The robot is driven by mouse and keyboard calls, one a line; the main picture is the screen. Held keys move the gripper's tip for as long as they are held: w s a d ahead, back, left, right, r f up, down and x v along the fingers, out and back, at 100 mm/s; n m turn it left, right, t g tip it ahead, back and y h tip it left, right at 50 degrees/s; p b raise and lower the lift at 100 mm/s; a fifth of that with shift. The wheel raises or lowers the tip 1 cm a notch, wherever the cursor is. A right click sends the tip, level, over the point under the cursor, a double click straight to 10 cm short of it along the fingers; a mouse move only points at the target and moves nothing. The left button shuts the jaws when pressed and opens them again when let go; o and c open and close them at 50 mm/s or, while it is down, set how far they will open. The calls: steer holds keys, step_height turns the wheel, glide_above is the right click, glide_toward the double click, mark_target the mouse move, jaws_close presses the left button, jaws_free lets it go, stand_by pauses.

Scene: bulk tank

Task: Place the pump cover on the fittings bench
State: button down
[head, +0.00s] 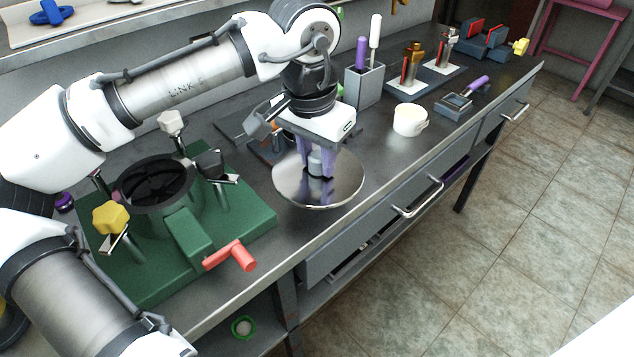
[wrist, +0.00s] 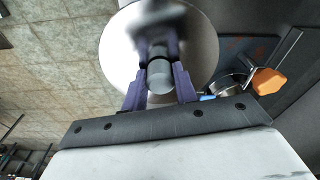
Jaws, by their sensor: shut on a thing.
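The pump cover (head: 300,186) is a shiny round metal disc with a grey knob on top. My gripper (head: 318,168) is shut on that knob, its purple fingers on both sides. The disc is over the front part of the dark bench top (head: 385,150), close to the front edge. I cannot tell whether it touches the surface. In the wrist view the disc (wrist: 118,55) fills the top middle, with the grey knob between the purple fingers (wrist: 160,82). The bench runs from the lower left to the upper right in the head view.
A green fixture (head: 255,218) with a dark round housing and a red handle stands left of the disc. A white cup (head: 410,119), a grey tool holder (head: 365,85) and a purple-handled tool (head: 478,83) stand to the right. Bare bench lies between disc and cup.

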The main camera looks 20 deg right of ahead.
mark_target(317, 183)
steer(key=shift+f, duration=3.1)
steer(key=shift+f, duration=0.2)
steer(key=c, duration=1.1)
jaws_free()
steer(key=shift+r, duration=0.2)
steer(key=r, duration=0.8)
steer(key=a+r, duration=0.1)
steer(key=r, duration=0.3)
steer(key=shift+s+a, duration=0.1)
steer(key=shift+s, duration=0.25)
